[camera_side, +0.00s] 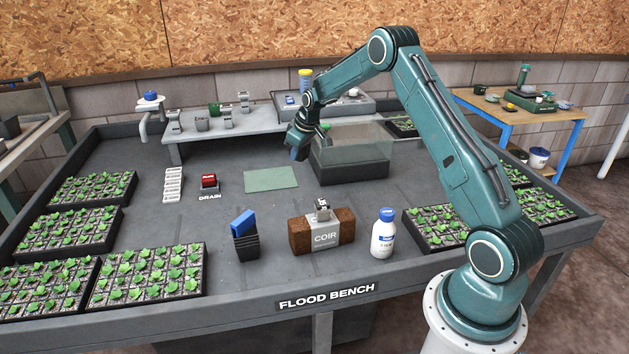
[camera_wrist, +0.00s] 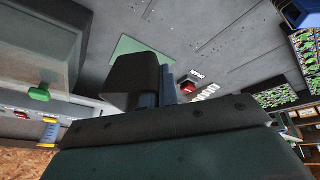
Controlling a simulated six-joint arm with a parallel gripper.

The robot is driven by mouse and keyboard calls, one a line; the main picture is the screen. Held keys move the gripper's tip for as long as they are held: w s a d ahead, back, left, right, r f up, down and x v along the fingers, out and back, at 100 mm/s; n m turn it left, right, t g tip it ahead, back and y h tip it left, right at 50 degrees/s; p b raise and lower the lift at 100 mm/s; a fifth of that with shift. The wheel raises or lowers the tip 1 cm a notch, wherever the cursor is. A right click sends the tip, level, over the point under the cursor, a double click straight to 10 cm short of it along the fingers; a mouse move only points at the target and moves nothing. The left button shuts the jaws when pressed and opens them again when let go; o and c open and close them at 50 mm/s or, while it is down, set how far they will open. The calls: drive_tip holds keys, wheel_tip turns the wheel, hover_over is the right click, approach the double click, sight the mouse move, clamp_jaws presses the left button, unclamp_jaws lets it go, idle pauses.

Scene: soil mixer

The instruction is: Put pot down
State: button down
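My gripper (camera_side: 300,142) hangs above the bench by the left end of the clear-walled tank (camera_side: 352,140). A small blue piece (camera_side: 298,153) shows at its tip. In the wrist view a dark block-like shape (camera_wrist: 133,80) hides most of the tip, with narrow blue parts (camera_wrist: 168,88) beside it.
A green mat (camera_side: 270,180) lies bare left of the tank; it also shows in the wrist view (camera_wrist: 128,46). A red drain switch (camera_side: 209,181), a coir block (camera_side: 300,235) and a white bottle (camera_side: 382,233) stand nearby. Seedling trays (camera_side: 150,275) fill the left side.

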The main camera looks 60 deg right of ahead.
drive_tip(key=s+d+m+g+h, duration=0.2)
drive_tip(key=s+d+m+h, duration=0.1)
drive_tip(key=s+d+m, duration=0.9)
drive_tip(key=n, duration=0.3)
hover_over(346, 200)
drive_tip(key=a, duration=0.2)
drive_tip(key=f, duration=1.5)
drive_tip(key=shift+s+d+f, duration=0.1)
drive_tip(key=shift+s+d, duration=0.15)
drive_tip(key=shift+s, duration=0.05)
drive_tip(key=shift+f, duration=2.15)
drive_tip(key=c, duration=2.1)
unclamp_jaws()
drive_tip(key=shift+f, duration=0.15)
drive_tip(key=o, duration=0.4)
drive_tip(key=shift+v, duration=6.2)
